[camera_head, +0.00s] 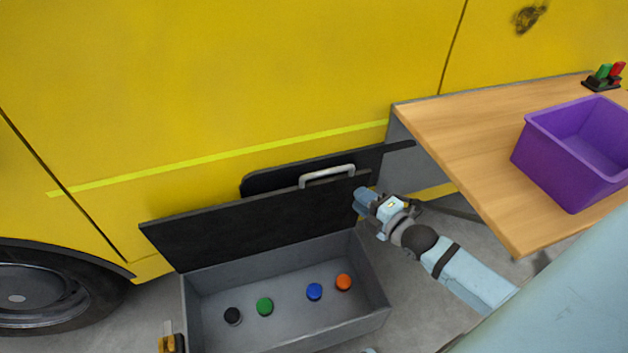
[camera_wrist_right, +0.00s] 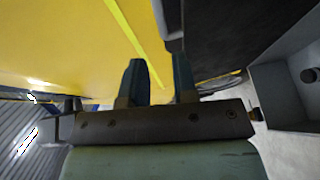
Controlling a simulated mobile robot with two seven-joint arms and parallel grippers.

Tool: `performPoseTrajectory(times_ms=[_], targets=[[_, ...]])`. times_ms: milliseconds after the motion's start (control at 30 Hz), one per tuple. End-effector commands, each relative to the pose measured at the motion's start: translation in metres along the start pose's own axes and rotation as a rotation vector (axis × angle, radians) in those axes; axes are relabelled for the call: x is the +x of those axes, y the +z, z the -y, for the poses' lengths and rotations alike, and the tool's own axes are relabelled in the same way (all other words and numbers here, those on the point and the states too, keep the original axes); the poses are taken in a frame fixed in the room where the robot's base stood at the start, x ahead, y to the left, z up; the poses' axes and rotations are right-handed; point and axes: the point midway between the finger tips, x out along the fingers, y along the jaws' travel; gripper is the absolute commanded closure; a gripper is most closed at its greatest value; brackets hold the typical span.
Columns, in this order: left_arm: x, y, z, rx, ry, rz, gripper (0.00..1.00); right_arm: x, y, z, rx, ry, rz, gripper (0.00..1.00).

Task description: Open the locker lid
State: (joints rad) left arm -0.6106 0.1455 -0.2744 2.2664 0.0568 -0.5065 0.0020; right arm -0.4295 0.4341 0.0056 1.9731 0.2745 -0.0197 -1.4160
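The grey locker (camera_head: 375,300) stands on the floor beside the yellow vehicle. Its black lid (camera_head: 255,228) is raised and stands steeply at the back, so the inside shows. A silver handle (camera_head: 327,175) shows just above the lid's top edge. My right gripper (camera_head: 361,200) is at the lid's right end; whether it touches the lid is unclear. In the right wrist view its fingers (camera_wrist_right: 158,80) are apart with yellow bodywork showing between them, and the dark lid (camera_wrist_right: 235,30) is to their right. My left gripper is not in view.
Black, green, blue and orange round pieces (camera_head: 314,292) lie in the locker. A wooden table (camera_head: 450,150) at the right carries a purple bin (camera_head: 560,170) and a rack with green and red pieces (camera_head: 603,78). A dark panel (camera_head: 395,150) is behind the lid. A wheel (camera_head: 50,290) is at left.

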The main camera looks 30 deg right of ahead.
Motion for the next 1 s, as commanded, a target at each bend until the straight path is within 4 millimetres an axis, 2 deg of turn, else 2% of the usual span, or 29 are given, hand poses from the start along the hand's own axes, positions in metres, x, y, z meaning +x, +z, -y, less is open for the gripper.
performPoseTrajectory(times_ms=[167, 600, 800, 1000], targets=[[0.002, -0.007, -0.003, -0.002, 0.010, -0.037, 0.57, 0.020, 0.001, 0.000, -0.002, 0.003, 0.001, 0.73], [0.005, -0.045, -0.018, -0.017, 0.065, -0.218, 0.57, 0.109, 0.000, 0.000, 0.000, 0.002, 0.001, 0.73], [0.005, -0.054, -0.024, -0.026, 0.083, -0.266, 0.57, 0.131, 0.000, 0.000, -0.002, 0.000, 0.001, 0.73], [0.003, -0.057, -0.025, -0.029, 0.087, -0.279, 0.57, 0.137, 0.000, 0.000, 0.000, -0.002, 0.000, 0.73]])
